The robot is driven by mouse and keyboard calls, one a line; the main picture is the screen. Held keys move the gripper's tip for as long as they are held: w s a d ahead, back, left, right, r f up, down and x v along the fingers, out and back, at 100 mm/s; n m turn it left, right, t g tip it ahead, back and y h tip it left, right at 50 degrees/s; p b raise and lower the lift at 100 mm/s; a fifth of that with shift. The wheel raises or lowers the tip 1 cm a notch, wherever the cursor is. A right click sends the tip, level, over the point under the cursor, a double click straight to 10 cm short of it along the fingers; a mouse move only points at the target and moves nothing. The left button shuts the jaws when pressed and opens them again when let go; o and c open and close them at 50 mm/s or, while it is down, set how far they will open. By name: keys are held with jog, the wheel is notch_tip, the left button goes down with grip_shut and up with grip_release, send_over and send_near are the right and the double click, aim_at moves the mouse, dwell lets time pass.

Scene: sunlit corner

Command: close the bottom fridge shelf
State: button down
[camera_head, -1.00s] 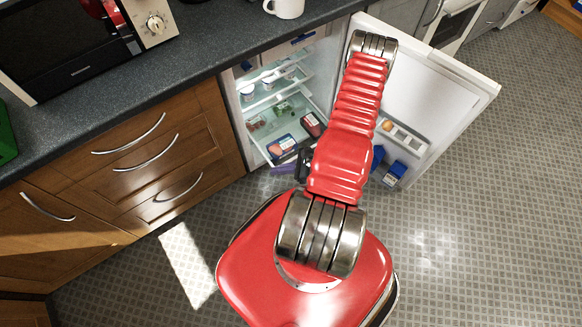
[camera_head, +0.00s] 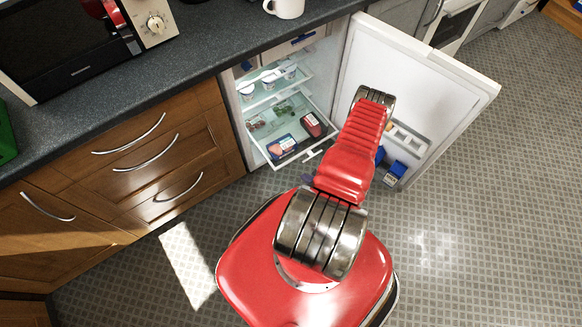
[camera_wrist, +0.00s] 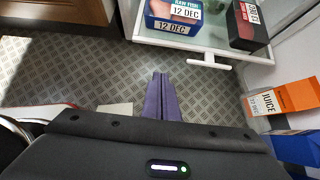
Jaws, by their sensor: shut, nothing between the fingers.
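The fridge (camera_head: 242,135) stands with its door (camera_head: 412,75) wide open. Its bottom shelf (camera_head: 270,163) is pulled out past the fridge front, with a white handle (camera_head: 317,153) on its front edge. In the wrist view, the shelf (camera_wrist: 215,35) is at the top, with its handle (camera_wrist: 204,61) at the front edge. My gripper (camera_wrist: 161,78) is shut and empty, its purple fingers below and left of the handle, apart from it in the picture. In the head view my arm hides most of the gripper.
A blue raw fish box (camera_wrist: 173,14) and a dark package (camera_wrist: 249,24) lie on the shelf. Upper shelves hold several pots. Cartons, including an orange juice carton (camera_wrist: 283,97), stand in the door to the right. The tiled floor (camera_head: 440,240) is clear.

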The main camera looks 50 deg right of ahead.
jog(key=w+r+x, duration=0.2)
jog(key=x, duration=1)
jog(key=shift+w+d+f, duration=0.25)
dwell(0.3)
jog(key=shift+w, duration=0.1)
